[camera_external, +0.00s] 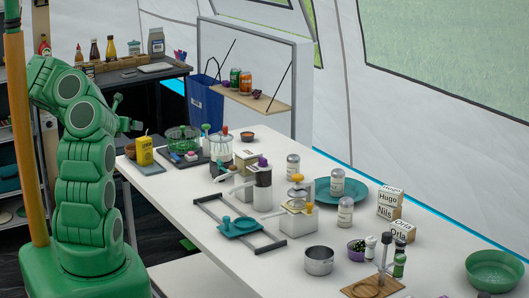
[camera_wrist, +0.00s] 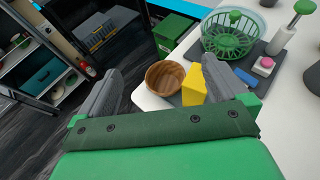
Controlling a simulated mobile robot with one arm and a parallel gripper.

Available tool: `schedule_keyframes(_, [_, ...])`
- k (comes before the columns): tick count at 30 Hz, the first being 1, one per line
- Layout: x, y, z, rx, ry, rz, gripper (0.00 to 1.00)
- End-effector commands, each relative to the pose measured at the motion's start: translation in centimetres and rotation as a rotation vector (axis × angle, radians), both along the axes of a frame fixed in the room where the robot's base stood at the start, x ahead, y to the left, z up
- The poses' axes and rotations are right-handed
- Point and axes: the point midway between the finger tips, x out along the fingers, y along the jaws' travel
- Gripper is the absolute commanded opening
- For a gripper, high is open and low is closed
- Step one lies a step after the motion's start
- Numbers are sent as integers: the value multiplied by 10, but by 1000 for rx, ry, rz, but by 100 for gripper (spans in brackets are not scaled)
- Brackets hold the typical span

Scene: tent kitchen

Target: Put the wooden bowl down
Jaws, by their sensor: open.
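The wooden bowl (camera_wrist: 165,78) shows in the wrist view, upright and empty, on the near corner of the white table (camera_wrist: 150,102). It lies between and beyond my two fingers, with no finger seen gripping it. In the external view a small brown part of it (camera_external: 130,151) shows beside the yellow tin. My gripper (camera_wrist: 165,88) is open, its grey fingers spread wide. In the external view my gripper (camera_external: 122,112) is above the table's left end, apart from the bowl.
The yellow tin (camera_external: 145,151) stands close by the bowl, near my right finger in the wrist view. A dark tray (camera_external: 182,158) with a green wire basket (camera_external: 183,139) is just beyond. Shelves (camera_wrist: 30,60) stand at left over open floor.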

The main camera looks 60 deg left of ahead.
Motion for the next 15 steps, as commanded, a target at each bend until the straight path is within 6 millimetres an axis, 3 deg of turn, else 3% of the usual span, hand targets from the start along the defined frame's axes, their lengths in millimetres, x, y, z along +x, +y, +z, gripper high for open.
schedule_keyframes(15, [-15, -16, 7, -2, 3, -1, 100])
